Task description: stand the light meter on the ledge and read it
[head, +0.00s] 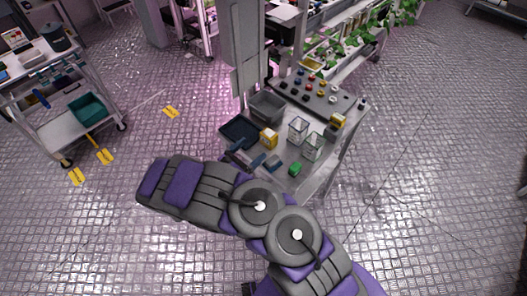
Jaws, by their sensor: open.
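A grey cart (323,185) stands ahead of me, with a raised panel or ledge (345,103) along its back that carries several coloured knob-like pieces. I cannot tell for sure which object is the light meter. A small yellow block (337,120) sits at the ledge's right end, and a yellow and white box (268,138) is on the cart top. My gripper (247,161) seems to be the dark pair of fingers over the cart's front left edge, apart and empty. My arm hides part of the cart's near side.
On the cart top are a dark blue tray (239,130), a grey bin (267,106), two clear containers (298,129) and a green block (295,168). A grey post rises behind. A white cart (62,125) stands left.

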